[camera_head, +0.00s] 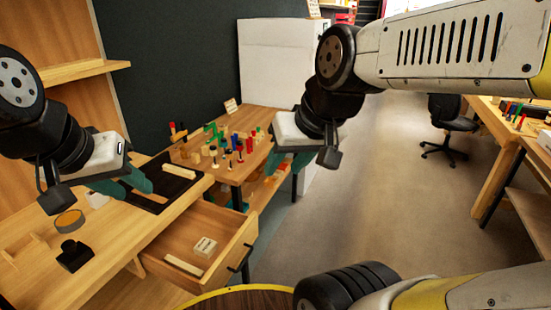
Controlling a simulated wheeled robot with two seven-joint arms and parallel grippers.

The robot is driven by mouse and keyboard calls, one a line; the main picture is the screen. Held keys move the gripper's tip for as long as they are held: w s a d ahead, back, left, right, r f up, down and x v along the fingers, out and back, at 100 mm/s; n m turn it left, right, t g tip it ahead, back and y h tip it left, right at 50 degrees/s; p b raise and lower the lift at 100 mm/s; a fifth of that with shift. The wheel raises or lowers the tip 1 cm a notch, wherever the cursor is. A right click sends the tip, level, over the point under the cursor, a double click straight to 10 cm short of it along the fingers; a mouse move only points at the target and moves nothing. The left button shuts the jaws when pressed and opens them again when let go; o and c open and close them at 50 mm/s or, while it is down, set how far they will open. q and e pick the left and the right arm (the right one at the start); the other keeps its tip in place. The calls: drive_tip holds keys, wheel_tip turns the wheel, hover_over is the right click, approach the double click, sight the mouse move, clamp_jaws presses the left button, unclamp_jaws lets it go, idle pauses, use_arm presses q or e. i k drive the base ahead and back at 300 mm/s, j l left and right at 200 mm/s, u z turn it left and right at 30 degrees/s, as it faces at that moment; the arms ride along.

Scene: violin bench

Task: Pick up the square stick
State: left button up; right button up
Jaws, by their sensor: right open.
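A pale wooden stick (179,172) with squared edges lies on a black mat (160,186) on the wooden bench. Another pale stick (183,265) lies in the open drawer; I cannot tell which is the square stick. My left gripper (139,194) has teal fingers that look apart, with nothing seen between them. It is over the bench, to the left of the stick on the mat. My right gripper (285,170) is open and empty, in front of the far table's right side, well to the right of both sticks.
The open drawer (245,238) juts out from the bench and also holds a small pale block (205,246). A round tin (69,221) and a black object (75,256) stand on the bench at left. Several coloured pieces crowd the far table (250,166).

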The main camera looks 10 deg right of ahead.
sight(180, 171)
drive_tip(key=i+l+u, duration=0.15)
drive_tip(key=i+u, duration=0.15)
drive_tip(key=i+l+u, duration=0.3)
drive_tip(key=i, duration=0.2)
